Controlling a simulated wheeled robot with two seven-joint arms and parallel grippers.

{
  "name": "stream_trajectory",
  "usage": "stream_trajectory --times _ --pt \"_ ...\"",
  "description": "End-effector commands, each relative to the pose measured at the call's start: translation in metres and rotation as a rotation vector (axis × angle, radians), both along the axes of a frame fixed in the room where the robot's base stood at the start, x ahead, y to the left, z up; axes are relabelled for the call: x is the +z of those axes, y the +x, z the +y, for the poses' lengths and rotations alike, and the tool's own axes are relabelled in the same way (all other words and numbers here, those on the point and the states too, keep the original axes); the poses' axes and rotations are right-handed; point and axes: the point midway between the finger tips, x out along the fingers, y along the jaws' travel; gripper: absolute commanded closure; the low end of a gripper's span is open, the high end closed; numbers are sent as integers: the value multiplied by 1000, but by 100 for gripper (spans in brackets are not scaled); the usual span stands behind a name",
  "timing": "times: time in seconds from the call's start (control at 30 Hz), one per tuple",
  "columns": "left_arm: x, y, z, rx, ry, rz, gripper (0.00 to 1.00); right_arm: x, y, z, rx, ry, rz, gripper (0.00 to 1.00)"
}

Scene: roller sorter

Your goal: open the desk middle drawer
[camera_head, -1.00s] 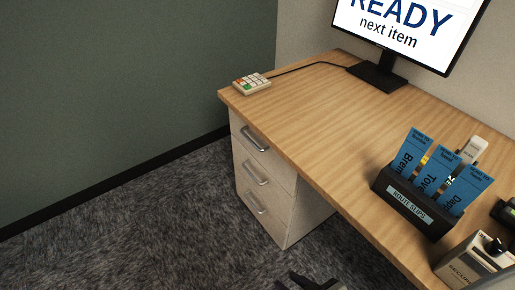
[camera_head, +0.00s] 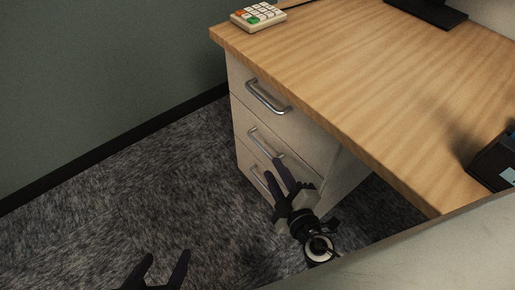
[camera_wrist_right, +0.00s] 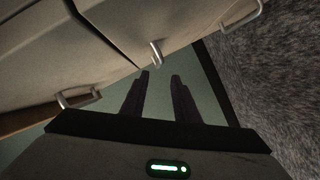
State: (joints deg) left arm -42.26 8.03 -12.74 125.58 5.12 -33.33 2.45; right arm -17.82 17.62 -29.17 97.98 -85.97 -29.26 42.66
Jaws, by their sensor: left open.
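The desk's drawer unit (camera_head: 247,103) has three pale drawers with metal bar handles, and all look closed. The middle drawer's handle (camera_head: 264,143) also shows in the right wrist view (camera_wrist_right: 157,54), just beyond the fingertips. My right gripper (camera_head: 264,167) is in front of the drawer unit, just below the middle handle in the picture. Its two dark fingers (camera_wrist_right: 160,75) are apart with nothing between them. I cannot tell whether they touch the handle. My left gripper (camera_head: 166,256) is open and empty over the carpet at the bottom, away from the drawers.
The wooden desktop (camera_head: 330,70) overhangs the drawers. A keypad (camera_head: 259,16) sits at its left corner. A monitor base (camera_head: 428,11) and a dark slip holder (camera_head: 496,160) stand on it. The top handle (camera_head: 267,98) is above. Carpet (camera_head: 130,190) left of the drawers is clear.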

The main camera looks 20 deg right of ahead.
Motion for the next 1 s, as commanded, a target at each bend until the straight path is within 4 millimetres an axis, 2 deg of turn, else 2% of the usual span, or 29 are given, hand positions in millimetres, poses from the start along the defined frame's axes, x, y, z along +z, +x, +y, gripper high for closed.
stream_trajectory --times 0.17,0.4,0.6,0.73,1.0 --pt "0 0 0 0 -2 -1 35 -1 18 2 7 -10 -14 72" --pt "-2 0 0 0 -1 2 35 -12 62 3 6 -9 -12 72" --pt "-7 -2 -1 -6 2 19 35 -18 90 4 6 -11 -11 72" --pt "-6 0 -2 -9 1 18 35 -20 99 4 7 -9 -10 72" --pt "-2 5 -4 -12 -1 7 35 -21 101 4 7 -9 -9 72"
